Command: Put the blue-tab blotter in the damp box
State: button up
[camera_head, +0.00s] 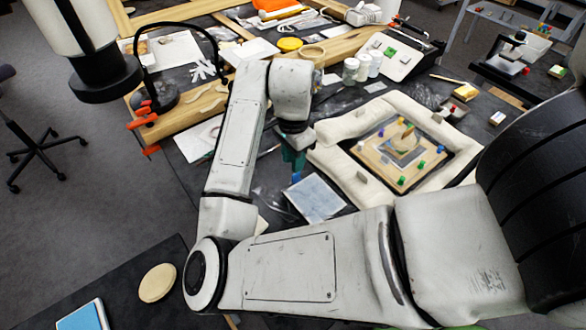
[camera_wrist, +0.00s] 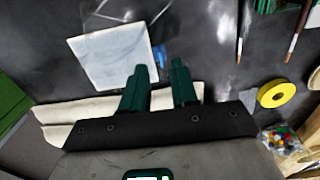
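The blotter (camera_head: 315,198) is a pale blue-grey square lying flat on the dark bench; it also shows in the wrist view (camera_wrist: 113,56). Its small blue tab (camera_wrist: 160,55) sticks out from its edge and shows in the head view (camera_head: 296,177). My gripper (camera_wrist: 158,68) has its two green fingers apart with nothing between them. In the wrist view the tab appears just beyond the fingertips, near the gap. In the head view my gripper (camera_head: 293,160) is partly hidden by the wrist, beside the tab. I cannot identify the damp box with certainty.
A padded frame (camera_head: 350,183) holding a gilt fragment (camera_head: 402,145) lies right of the blotter. White jars (camera_head: 351,70) stand behind. A blue-topped item (camera_head: 83,316) and a round beige disc (camera_head: 157,283) lie at lower left. Yellow tape (camera_wrist: 276,94) and brushes (camera_wrist: 297,28) are at right in the wrist view.

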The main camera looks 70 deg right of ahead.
aim_at(312, 193)
notch_tip(312, 193, up, 6)
jog(key=shift+f, duration=0.1)
jog(key=shift+o, duration=0.6)
jog(key=shift+s+r+p, duration=0.1)
jog(key=shift+r+p, duration=0.3)
jog(key=shift+p, duration=0.2)
jog(key=f, duration=0.6)
jog(key=shift+s+d+f, duration=0.15)
jog(key=shift+d+f, duration=0.05)
jog(key=shift+d+f+p, duration=0.2)
jog(key=shift+f+p, duration=0.3)
jog(key=shift+f, duration=2.2)
jog(key=shift+c, duration=0.5)
grip_shut()
